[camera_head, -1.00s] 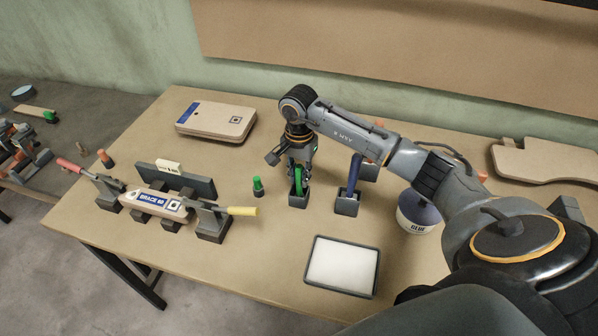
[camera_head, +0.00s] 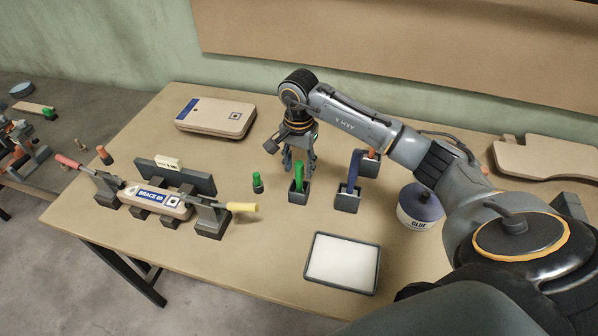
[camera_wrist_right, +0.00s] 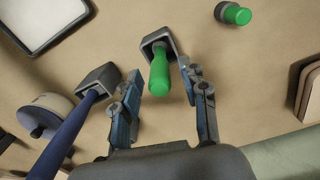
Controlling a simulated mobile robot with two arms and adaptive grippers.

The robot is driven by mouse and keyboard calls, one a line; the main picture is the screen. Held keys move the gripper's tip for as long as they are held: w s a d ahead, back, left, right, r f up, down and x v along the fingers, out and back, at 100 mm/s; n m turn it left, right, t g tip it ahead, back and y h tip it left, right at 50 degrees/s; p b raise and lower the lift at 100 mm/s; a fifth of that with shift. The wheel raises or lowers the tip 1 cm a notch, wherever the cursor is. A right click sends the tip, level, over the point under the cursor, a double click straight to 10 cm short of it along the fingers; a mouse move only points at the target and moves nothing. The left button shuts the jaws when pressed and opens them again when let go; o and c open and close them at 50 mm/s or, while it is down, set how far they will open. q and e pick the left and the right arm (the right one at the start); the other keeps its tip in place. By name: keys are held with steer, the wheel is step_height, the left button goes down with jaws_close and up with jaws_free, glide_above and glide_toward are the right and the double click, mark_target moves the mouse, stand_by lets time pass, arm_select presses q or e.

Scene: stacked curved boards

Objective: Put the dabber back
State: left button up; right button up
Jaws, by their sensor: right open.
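The green-handled dabber (camera_head: 299,172) stands upright in a small dark holder (camera_head: 298,196) on the table. Its handle (camera_wrist_right: 159,76) also shows in the right wrist view, with its lower end inside the holder (camera_wrist_right: 158,42). The dabber's lower end is hidden inside the holder. My left gripper is not in view.
A blue-handled tool (camera_head: 355,168) stands in another holder to the right, near an orange-topped one (camera_head: 372,155). A glue pot (camera_head: 419,207), a white tray (camera_head: 343,290), a small green-topped piece (camera_head: 257,183) and a clamped brace (camera_head: 158,199) surround them.

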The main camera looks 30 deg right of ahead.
step_height(320, 180, up, 10)
steer(key=b, duration=0.2)
steer(key=shift+f+b, duration=0.1)
steer(key=shift+b, duration=0.3)
steer(key=shift+f, duration=0.1)
